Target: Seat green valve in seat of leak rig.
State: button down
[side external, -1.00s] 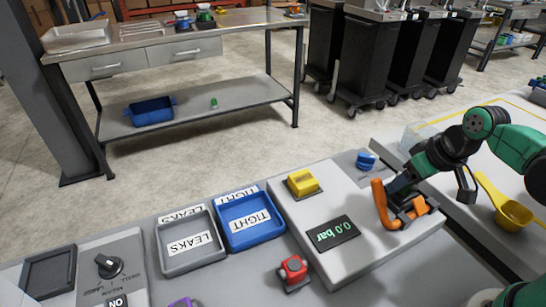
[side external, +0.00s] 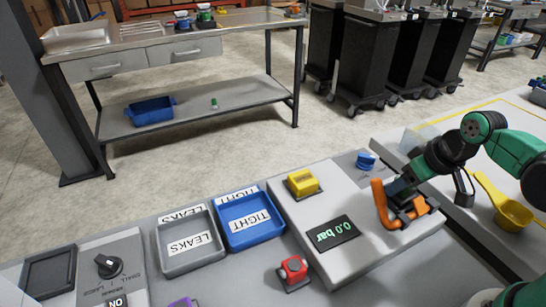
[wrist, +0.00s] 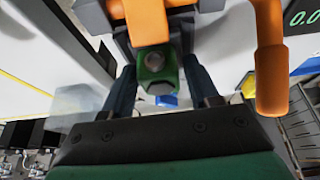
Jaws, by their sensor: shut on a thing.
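The leak rig (side external: 340,262) is a light grey box with a "0.0 bar" display (side external: 331,233). Orange clamp parts with an upright lever (side external: 379,203) stand at its right end. My gripper (side external: 401,194) is down at these orange parts. In the wrist view, the green valve (wrist: 151,72), with a grey round end, sits between the fingers of my gripper (wrist: 157,88), which are shut on it. The orange parts (wrist: 148,22) are right beside the valve there. The side view hides the valve, and the seat is hidden, so I cannot tell how deep the valve sits.
A yellow block (side external: 303,183) and a blue knob-like part (side external: 366,161) are near the rig's back edge. A red part (side external: 293,269) stands in front. Blue "TIGHT" (side external: 284,231) and grey "LEAKS" (side external: 163,250) trays lie left. A yellow scoop (side external: 513,214) lies right.

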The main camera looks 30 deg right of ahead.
jog(key=shift+f, duration=0.1)
dwell(0.3)
grip_release()
jog(key=shift+r, duration=3.5)
jog(key=shift+w+a+r+t, duration=0.1)
jog(key=shift+a+r+t, duration=0.15)
jog(key=shift+a+t, duration=0.3)
jog(key=shift+s+a+r+t, duration=0.1)
jog(key=shift+a+r+t, duration=0.2)
jog(key=shift+a, duration=0.5)
jog(key=shift+w+a+r+t, duration=0.1)
jog(key=shift+a+r+t, duration=0.1)
jog(key=shift+a+t, duration=0.35)
